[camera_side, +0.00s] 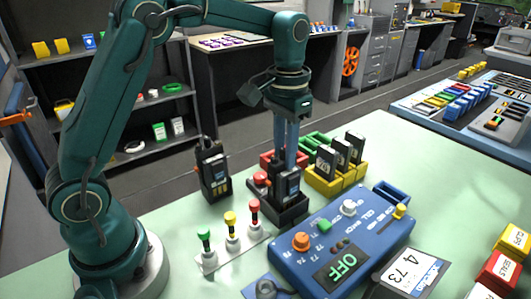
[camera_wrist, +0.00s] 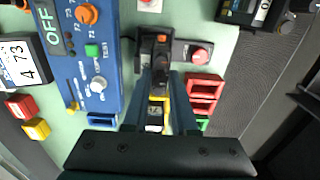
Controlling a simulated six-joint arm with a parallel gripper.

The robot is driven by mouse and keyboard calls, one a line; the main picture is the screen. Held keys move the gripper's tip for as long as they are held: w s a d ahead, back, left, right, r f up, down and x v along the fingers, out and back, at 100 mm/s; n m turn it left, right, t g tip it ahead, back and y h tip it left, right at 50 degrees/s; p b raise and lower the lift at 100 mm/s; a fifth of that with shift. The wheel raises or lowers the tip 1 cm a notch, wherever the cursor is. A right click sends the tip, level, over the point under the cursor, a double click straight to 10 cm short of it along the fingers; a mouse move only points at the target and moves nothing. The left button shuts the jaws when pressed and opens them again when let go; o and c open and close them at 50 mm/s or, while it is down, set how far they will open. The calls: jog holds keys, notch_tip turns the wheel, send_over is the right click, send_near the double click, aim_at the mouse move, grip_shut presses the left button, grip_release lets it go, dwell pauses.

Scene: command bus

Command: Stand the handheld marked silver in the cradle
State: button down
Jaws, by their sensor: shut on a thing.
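In the side view, my gripper (camera_side: 288,168) points down and is shut on a dark handheld (camera_side: 287,188) with a small screen. The handheld stands upright at the black cradle (camera_side: 292,214), its lower end hidden by the cradle's walls; I cannot tell if it is fully seated. In the wrist view, my gripper (camera_wrist: 163,75) is over the cradle (camera_wrist: 145,66), and its fingers hide part of the held handheld. Another dark handheld (camera_side: 213,172) stands to the left. Several more handhelds (camera_side: 342,153) stand in a yellow rack (camera_side: 325,187). I cannot read a silver mark on any.
A blue control box (camera_side: 345,243) with knobs and a green OFF display lies in front. A red button (camera_side: 261,178) sits beside the cradle, and several coloured plungers (camera_side: 231,220) stand left. Red (camera_wrist: 204,88) and green (camera_side: 313,139) holders are close by. The back-right mat is clear.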

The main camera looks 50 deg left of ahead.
jog(key=shift+f, duration=0.1)
jog(key=shift+c, duration=1.5)
grip_release()
jog(key=shift+r, duration=3.5)
